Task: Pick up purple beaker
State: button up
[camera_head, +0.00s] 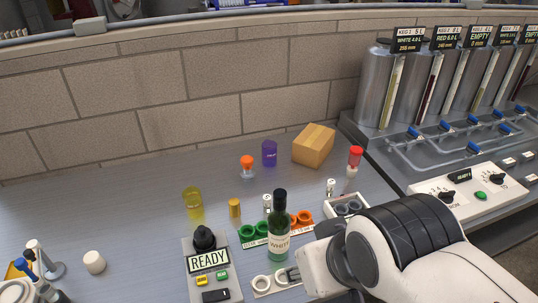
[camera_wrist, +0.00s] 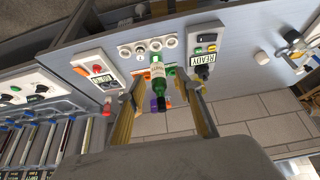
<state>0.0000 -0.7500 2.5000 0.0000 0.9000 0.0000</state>
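The purple beaker (camera_head: 269,153) stands upright at the back of the bench, left of a wooden block. In the wrist view, a small purple patch (camera_wrist: 153,105) shows below the green bottle and is probably the beaker, partly hidden. My gripper (camera_wrist: 161,82) is open, its two yellowish fingers wide apart with nothing visibly held. The green wine bottle (camera_wrist: 158,75) appears between the fingers in the picture; I cannot tell its distance from them. In the head view my white and black arm comes from the lower right, and the fingers are not clearly seen.
The wine bottle (camera_head: 280,228) stands between my arm and the beaker. The wooden block (camera_head: 314,146), an orange-topped item (camera_head: 247,166), a yellow glass (camera_head: 193,203) and a red-capped item (camera_head: 355,157) are nearby. Steel kegs (camera_head: 384,84) line the right. The back left bench is clear.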

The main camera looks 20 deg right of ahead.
dwell(0.4)
jog(key=o, duration=0.7)
